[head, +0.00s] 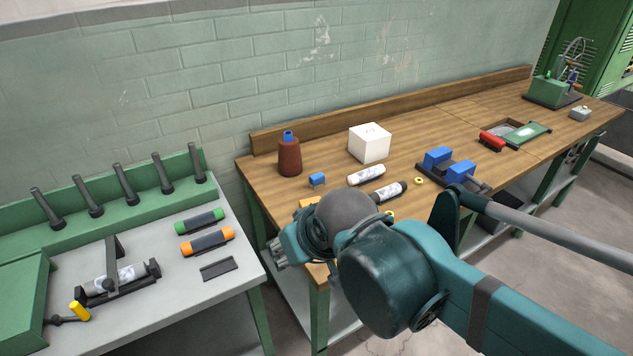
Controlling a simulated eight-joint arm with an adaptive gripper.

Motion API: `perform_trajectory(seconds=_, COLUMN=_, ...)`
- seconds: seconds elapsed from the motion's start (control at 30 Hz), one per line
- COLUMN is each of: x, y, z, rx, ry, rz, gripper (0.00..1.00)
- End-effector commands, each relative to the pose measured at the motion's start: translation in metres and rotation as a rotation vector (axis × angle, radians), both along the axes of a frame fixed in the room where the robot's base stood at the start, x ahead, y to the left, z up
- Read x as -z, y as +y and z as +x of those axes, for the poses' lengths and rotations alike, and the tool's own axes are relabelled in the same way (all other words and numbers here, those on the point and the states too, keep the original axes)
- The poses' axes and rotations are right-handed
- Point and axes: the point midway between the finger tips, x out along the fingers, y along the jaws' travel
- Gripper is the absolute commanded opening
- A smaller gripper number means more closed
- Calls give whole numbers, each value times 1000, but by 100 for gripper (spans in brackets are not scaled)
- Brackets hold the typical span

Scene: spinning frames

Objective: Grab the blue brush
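Several blue things lie on the wooden workbench (415,140), and I cannot tell for sure which is the brush. A small blue block-like piece (317,180) sits near the bench's left end, in front of a brown cone-shaped bottle (289,158) with a blue top.
A white box (369,142), a white cylinder (366,175) and a black-and-white cylinder (389,192) stand or lie near the small blue piece. A red tool (492,140) lies farther right. A grey-topped green machine (225,285) stands left, with a gap between.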

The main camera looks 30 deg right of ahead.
Motion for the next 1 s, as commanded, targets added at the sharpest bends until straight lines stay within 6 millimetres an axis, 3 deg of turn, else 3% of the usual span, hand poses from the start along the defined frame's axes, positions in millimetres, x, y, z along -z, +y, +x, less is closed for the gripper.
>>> perform_trajectory(seconds=0.73, x=0, y=0, z=0, rx=1, ry=0, rz=1, gripper=37)
perform_trajectory(seconds=1.0, x=-9, y=-5, z=11, rx=36, ry=14, rz=12, gripper=37)
